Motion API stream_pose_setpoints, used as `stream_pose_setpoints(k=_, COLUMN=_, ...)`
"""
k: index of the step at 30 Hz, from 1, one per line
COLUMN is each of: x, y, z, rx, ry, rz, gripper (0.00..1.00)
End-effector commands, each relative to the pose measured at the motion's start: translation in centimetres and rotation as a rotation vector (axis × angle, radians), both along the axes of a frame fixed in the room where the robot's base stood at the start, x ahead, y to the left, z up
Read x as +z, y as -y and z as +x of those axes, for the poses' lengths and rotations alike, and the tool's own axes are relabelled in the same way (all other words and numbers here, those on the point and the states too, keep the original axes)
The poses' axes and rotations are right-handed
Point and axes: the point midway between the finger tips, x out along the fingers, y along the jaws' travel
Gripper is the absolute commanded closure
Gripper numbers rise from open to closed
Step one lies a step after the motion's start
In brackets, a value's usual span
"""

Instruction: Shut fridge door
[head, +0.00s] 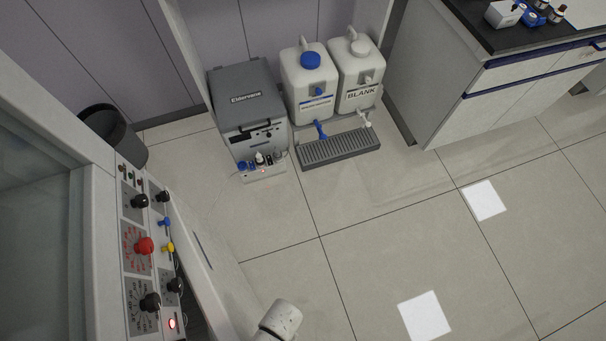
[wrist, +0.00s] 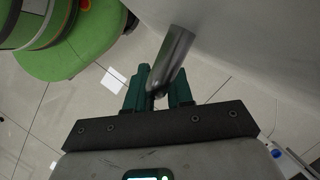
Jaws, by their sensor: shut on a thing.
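My gripper (wrist: 160,88) shows in the wrist view, with two teal fingers closed around a round metal handle (wrist: 176,55). The handle is tilted and stands out in front of a large pale grey panel (wrist: 245,45) at the upper right, which may be the fridge door. Where the handle joins the panel is not clear.
A control panel (head: 146,245) with knobs and a red button is at the left. A dark bin (head: 118,135), a grey box (head: 243,105), two white canisters (head: 308,85) and a grated drip tray (head: 340,149) stand at the back. Open tiled floor (head: 390,240) lies right.

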Motion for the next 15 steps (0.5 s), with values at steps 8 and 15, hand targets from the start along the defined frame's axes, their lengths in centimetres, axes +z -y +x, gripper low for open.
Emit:
stream_pose_setpoints(k=8, x=-0.2, y=-4.1, z=-3.3, rx=-0.001, ry=-0.001, rz=-0.001, gripper=1.00)
stream_pose_setpoints(k=15, x=-0.1, y=-5.4, z=-4.3, rx=-0.003, ry=0.000, rz=-0.004, gripper=1.00)
